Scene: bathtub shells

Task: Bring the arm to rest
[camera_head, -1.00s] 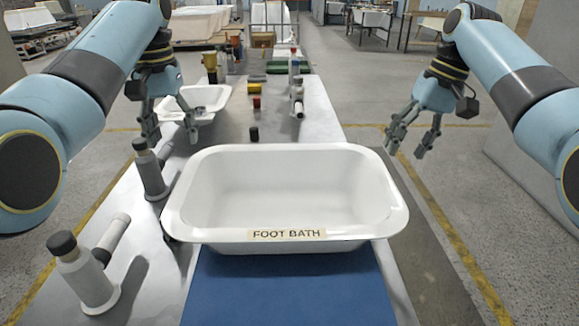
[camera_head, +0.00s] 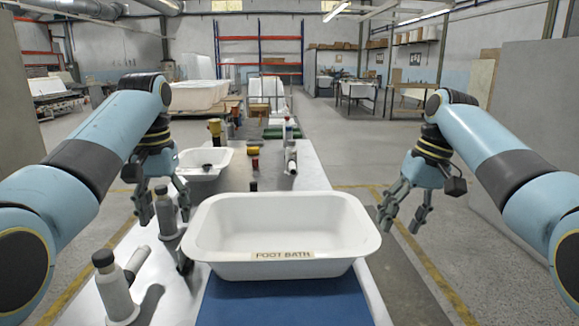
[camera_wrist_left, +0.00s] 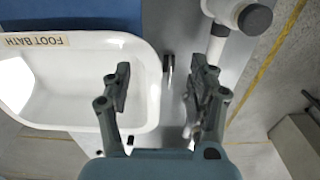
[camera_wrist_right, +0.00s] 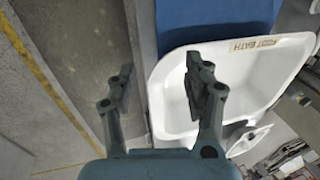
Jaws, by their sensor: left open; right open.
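My left gripper (camera_head: 162,205) is open and empty, above the bench's left side, left of the foot bath. In the left wrist view its fingers (camera_wrist_left: 155,88) are apart, with the tub's rim and bench between and below them. My right gripper (camera_head: 402,212) is open and empty, right of the foot bath, out past the bench edge. In the right wrist view its fingers (camera_wrist_right: 155,88) are spread above the floor and the tub's edge. Neither gripper is seen holding anything. The white foot bath (camera_head: 285,270), labelled FOOT BATH, stands upright on a blue mat (camera_head: 285,303).
A smaller white basin (camera_head: 225,160), bottles and small containers (camera_head: 287,130) stand further back. Open floor lies right of the bench (camera_head: 320,155).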

